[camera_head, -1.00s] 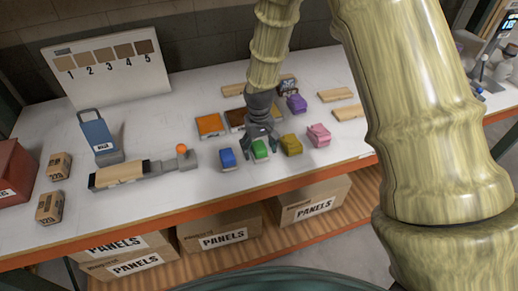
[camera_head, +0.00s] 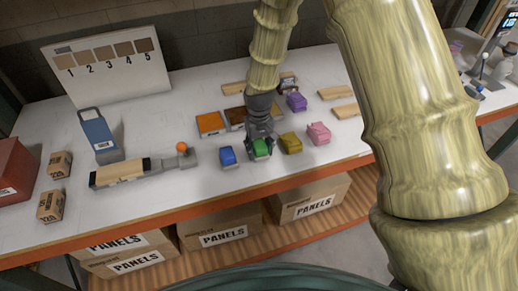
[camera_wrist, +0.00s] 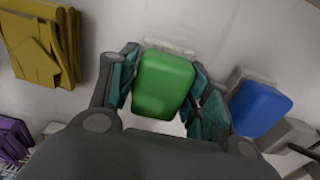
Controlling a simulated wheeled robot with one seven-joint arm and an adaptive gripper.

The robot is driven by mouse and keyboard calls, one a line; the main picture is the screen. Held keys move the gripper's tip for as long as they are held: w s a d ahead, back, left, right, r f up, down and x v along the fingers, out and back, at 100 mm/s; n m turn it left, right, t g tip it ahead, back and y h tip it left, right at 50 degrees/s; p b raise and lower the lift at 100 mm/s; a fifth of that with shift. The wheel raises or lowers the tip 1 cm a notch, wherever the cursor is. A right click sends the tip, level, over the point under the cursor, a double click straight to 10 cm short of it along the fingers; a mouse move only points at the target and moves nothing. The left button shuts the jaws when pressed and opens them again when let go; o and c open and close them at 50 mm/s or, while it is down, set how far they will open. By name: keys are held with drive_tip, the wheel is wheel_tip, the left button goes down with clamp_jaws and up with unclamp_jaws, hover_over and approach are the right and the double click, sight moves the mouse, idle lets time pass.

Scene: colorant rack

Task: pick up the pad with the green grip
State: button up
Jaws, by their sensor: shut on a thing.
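The pad with the green grip (camera_head: 261,148) is on the white table near its front edge. My gripper (camera_head: 260,150) is over it from above, with a finger on each side. In the wrist view the green grip (camera_wrist: 163,84) sits between the two teal-padded fingers of my gripper (camera_wrist: 163,92), which are closed against its sides. A pale base shows at the grip's far edge. I cannot tell whether the pad is clear of the table.
The blue-grip pad (camera_head: 227,156) is close on the left and the yellow one (camera_head: 291,143) close on the right. The pink (camera_head: 318,133) and purple (camera_head: 296,102) pads are farther right. An orange panel (camera_head: 210,123) lies behind. The table front (camera_head: 190,217) is clear.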

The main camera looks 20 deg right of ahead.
sight(259, 144)
drive_tip(key=shift+r, duration=0.1)
drive_tip(key=shift+r+b, duration=1.6)
drive_tip(key=shift+r, duration=3.3)
